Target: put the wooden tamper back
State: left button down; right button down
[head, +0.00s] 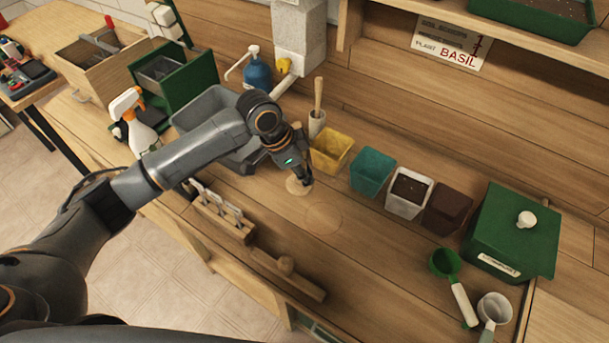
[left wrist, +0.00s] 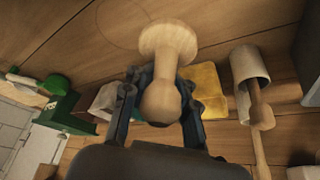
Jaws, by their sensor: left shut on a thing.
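My left gripper (head: 305,180) is shut on the wooden tamper (head: 296,187), whose pale round foot shows just below the fingers, over or on the bench. In the left wrist view the tamper (left wrist: 167,42) has a wide disc foot and a rounded handle, and the fingers (left wrist: 160,105) are on either side of the handle. I cannot tell whether the foot touches the wood. A faint round outline (head: 323,220) is marked on the bench, to the right of and nearer than the tamper; it also shows in the left wrist view (left wrist: 105,25). My right gripper is not in view.
Close behind the tamper are a yellow pot (head: 330,151) and a pale cup (head: 316,124) with a wooden stick. Teal, white and brown pots stand to the right, then a green lidded box (head: 514,232).

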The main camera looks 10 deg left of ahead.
pick_arm(q)
jog(key=w+f, duration=0.1)
jog(key=f, duration=0.1)
jog(key=w+f, duration=0.1)
jog(key=shift+w+a, duration=0.25)
jog(key=shift+w, duration=0.05)
notch_tip(320, 180, down, 2)
jog(key=shift+w+f+p, duration=0.1)
jog(key=shift+f+p, duration=0.05)
jog(key=shift+p, duration=0.25)
jog(key=shift+f, duration=0.45)
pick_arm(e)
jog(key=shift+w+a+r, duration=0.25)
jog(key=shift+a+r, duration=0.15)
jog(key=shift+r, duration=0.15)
pick_arm(q)
jog(key=shift+f, duration=0.1)
jog(key=c, duration=1)
grip_release()
jog(key=shift+c, duration=0.2)
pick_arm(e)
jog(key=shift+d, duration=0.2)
